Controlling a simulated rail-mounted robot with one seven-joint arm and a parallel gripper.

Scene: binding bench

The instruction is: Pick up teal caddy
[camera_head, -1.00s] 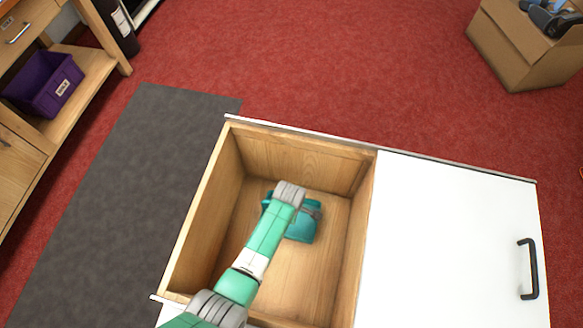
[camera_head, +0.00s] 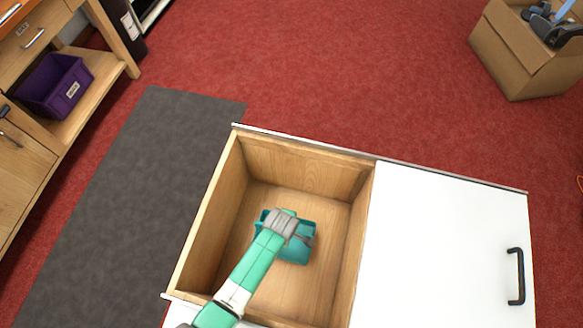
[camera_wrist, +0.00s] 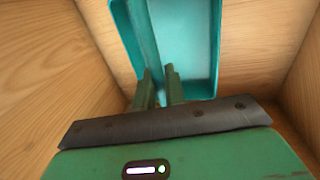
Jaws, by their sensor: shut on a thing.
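The teal caddy (camera_head: 297,250) is inside the open wooden compartment (camera_head: 207,215), partly covered by my arm in the head view. In the wrist view the caddy (camera_wrist: 200,45) is an open tray shape with raised walls, filling the top middle. My gripper (camera_wrist: 160,72) is shut on the caddy's wall at its near left part. In the head view my gripper (camera_head: 287,232) reaches down into the compartment, its fingertips hidden. I cannot tell whether the caddy touches the floor.
A white panel with a black handle (camera_head: 516,276) covers the right side of the unit. A purple bin (camera_head: 55,85) sits on a shelf at left. A cardboard box (camera_head: 515,60) stands at upper right. Red carpet and a grey mat (camera_head: 130,190) are clear.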

